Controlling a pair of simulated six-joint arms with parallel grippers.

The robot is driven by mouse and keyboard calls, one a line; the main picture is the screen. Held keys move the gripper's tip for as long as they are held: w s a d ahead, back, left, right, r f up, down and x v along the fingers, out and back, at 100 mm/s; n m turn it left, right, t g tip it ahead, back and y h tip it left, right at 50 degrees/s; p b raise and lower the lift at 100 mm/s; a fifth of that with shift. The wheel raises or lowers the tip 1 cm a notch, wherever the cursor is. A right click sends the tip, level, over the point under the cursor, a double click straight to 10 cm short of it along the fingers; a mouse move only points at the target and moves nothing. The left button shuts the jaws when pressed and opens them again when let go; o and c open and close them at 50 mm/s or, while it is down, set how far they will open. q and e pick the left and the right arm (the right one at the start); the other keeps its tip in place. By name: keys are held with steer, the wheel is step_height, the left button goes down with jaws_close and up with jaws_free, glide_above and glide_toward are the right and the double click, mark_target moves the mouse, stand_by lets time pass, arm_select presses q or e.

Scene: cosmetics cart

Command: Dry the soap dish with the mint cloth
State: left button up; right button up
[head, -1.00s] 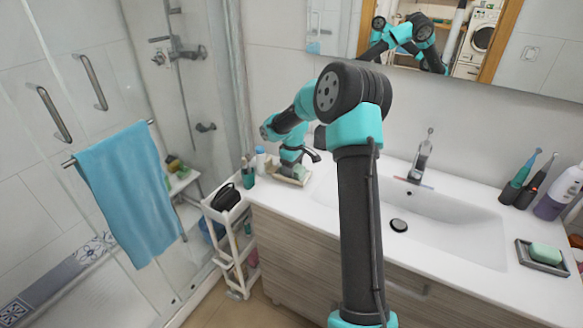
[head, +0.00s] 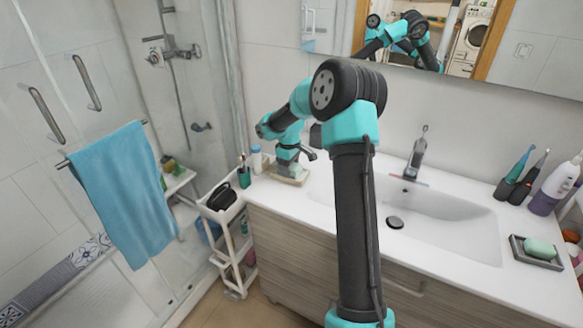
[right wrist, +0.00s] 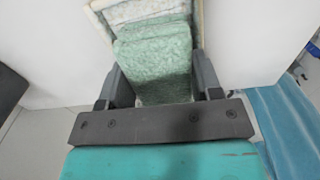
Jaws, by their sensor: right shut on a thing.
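My right gripper (head: 288,170) is at the back left of the washstand, pointing down over a small light tray (head: 298,179). In the right wrist view the gripper (right wrist: 159,72) is shut on the folded mint cloth (right wrist: 155,58), which sits between its two dark fingers at the tray (right wrist: 198,22). I cannot tell whether the cloth touches the tray. A dark soap dish (head: 518,247) lies at the far right of the counter, with a green soap bar (head: 540,248) in it. My left gripper is not in view.
The basin (head: 440,215) lies between the tray and the soap dish, with a faucet (head: 416,153) behind it. Toothbrushes (head: 515,176) and a purple-and-white bottle (head: 556,186) stand at the back right. A white cart (head: 232,250) stands left of the washstand.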

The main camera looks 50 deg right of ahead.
steer(key=shift+w, duration=0.1)
steer(key=shift+w+a, duration=0.15)
steer(key=shift+w, duration=0.4)
steer(key=shift+s, duration=0.6)
steer(key=shift+s+d+f, duration=0.2)
steer(key=shift+s+d, duration=0.05)
steer(key=shift+s, duration=0.35)
steer(key=shift+w, duration=0.1)
